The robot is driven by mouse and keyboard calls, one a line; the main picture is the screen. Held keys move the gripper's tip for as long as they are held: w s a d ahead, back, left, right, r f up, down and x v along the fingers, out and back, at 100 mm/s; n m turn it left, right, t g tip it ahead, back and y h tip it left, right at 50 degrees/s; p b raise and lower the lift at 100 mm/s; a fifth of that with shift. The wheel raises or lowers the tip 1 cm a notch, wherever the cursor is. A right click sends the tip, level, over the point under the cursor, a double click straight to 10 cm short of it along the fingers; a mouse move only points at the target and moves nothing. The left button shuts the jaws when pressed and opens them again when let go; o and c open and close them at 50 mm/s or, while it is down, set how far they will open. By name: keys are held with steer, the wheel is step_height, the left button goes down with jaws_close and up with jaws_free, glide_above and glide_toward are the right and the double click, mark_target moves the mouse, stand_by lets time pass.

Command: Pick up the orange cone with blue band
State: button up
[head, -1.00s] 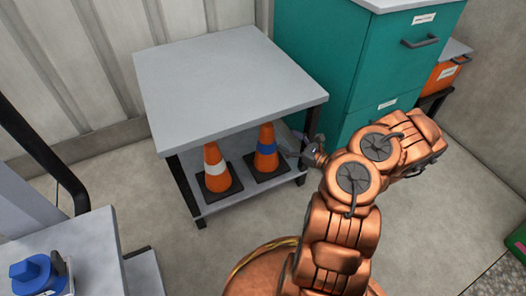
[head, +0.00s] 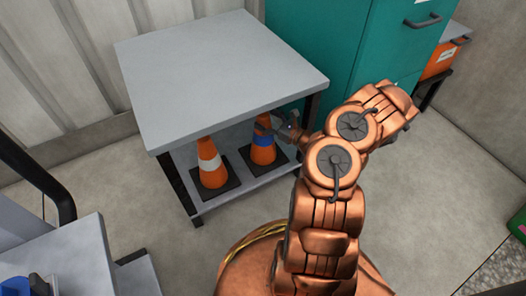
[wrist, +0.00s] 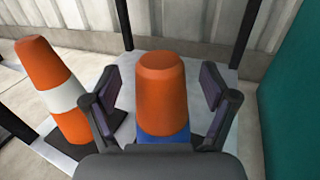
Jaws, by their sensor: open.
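The orange cone with the blue band (head: 263,143) stands upright on the lower shelf of a grey table, on a dark square base. In the wrist view the cone's orange top (wrist: 161,92) sits between the two open fingers of my gripper (wrist: 160,98), with a gap on each side. The blue band shows just below it, partly hidden by the gripper body. In the head view my gripper (head: 277,127) is at the cone's upper part, under the tabletop edge. A second orange cone with a white band (head: 210,163) stands just left of it.
The grey tabletop (head: 215,75) overhangs the shelf (head: 225,199), with dark legs at its corners. A teal cabinet (head: 325,50) stands behind to the right. An orange box (head: 440,60) is farther right. The floor in front is clear.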

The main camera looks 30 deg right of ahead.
steer(key=shift+w+a, duration=0.2)
steer(key=shift+w, duration=0.5)
steer(key=shift+r, duration=0.1)
jaws_close()
